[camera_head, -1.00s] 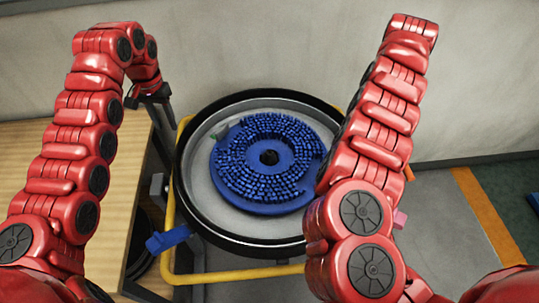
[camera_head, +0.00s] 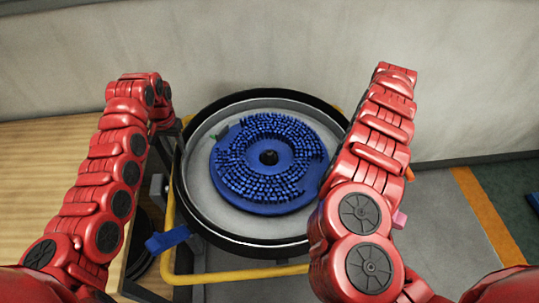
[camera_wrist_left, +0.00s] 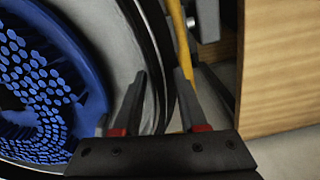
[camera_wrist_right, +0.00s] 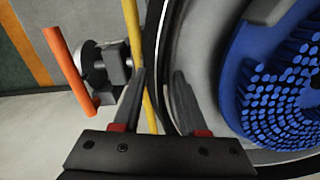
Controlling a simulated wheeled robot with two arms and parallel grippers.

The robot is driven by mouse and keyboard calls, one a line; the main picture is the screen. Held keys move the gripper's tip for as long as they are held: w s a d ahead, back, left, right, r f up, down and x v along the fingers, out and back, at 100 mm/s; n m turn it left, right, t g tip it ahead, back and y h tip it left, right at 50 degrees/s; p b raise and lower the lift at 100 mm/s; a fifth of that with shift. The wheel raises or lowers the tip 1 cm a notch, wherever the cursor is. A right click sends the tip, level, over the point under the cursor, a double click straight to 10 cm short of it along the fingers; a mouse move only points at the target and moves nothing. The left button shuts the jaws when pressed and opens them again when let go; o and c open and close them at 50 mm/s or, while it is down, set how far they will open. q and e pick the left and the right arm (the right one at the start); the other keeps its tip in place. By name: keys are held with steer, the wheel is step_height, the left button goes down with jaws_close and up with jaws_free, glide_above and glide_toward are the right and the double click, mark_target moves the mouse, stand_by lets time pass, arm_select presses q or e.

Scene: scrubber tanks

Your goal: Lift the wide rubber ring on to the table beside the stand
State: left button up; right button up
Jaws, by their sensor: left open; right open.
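The wide rubber ring (camera_head: 250,252) is black and sits around the rim of a round grey pan holding a blue bristled disc (camera_head: 236,190). The pan stands in a yellow-framed stand (camera_head: 235,275). The wooden table (camera_head: 30,160) is at the left. My left gripper (camera_head: 178,132) is open at the ring's far left side. In the left wrist view its fingers (camera_wrist_left: 161,74) lie on either side of the ring's black edge (camera_wrist_left: 153,35). In the right wrist view my right gripper (camera_wrist_right: 160,74) is open, with the black edge (camera_wrist_right: 152,40) between its fingers. Contact cannot be told.
A blue handle (camera_head: 167,240) sticks out at the stand's front left. An orange bar (camera_wrist_right: 70,65) with a metal fitting is beside the right gripper. A wall is close behind. Open floor (camera_head: 445,225) lies to the right.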

arm_select(q)
steer(key=shift+c, duration=0.2)
arm_select(e)
steer(key=shift+c, duration=0.2)
arm_select(q)
jaws_close()
arm_select(e)
jaws_close()
stand_by(0.7)
